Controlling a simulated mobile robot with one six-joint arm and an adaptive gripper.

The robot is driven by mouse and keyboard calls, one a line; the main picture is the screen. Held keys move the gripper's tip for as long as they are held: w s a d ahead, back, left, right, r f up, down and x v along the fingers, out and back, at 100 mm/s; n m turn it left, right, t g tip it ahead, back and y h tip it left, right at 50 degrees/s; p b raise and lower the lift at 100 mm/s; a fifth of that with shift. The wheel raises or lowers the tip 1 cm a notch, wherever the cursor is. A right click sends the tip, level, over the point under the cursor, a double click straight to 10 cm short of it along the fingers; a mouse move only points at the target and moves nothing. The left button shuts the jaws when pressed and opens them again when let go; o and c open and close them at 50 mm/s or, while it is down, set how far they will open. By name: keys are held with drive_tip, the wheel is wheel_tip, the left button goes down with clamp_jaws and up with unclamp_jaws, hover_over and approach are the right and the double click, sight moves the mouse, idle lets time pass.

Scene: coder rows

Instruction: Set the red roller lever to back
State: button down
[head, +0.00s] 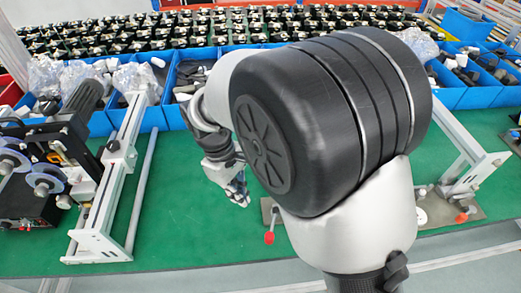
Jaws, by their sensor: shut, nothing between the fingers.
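A small lever with a red end (269,237) sticks up at the front middle of the green table, beside a metal plate partly hidden by my arm. A second red knob (461,218) shows on a metal plate at the right. I cannot tell from this view which one is the roller lever or how it is set. My gripper (240,199) points down over the table, up and left of the middle red lever and apart from it. Its fingers are small here and look shut and empty. My arm hides much of the middle of the table.
A machine with blue reels (44,180) and a metal frame (108,190) stand at the left. Blue bins (176,112) with parts line the back. A metal bracket (480,170) stands at the right. Green table (190,225) is clear between the left frame and the middle lever.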

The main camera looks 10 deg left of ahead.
sight(273, 223)
drive_tip(key=shift+s+a+f+n, duration=0.2)
drive_tip(key=shift+a+f+n, duration=0.2)
drive_tip(key=shift+a+f, duration=0.5)
drive_tip(key=shift+f, duration=0.1)
drive_tip(key=b+x, duration=0.1)
drive_tip(key=x, duration=0.4)
drive_tip(key=b+x, duration=0.2)
drive_tip(key=x, duration=0.3)
drive_tip(key=shift+s+d+f+b, duration=0.15)
drive_tip(key=shift+d+f+b, duration=0.05)
drive_tip(key=shift+d+b, duration=0.1)
drive_tip(key=d, duration=0.1)
drive_tip(key=s+d, duration=0.1)
drive_tip(key=d, duration=0.1)
drive_tip(key=shift+s+d+r+b, duration=0.15)
drive_tip(key=shift+d+r+b, duration=0.15)
drive_tip(key=shift+r+b, duration=0.1)
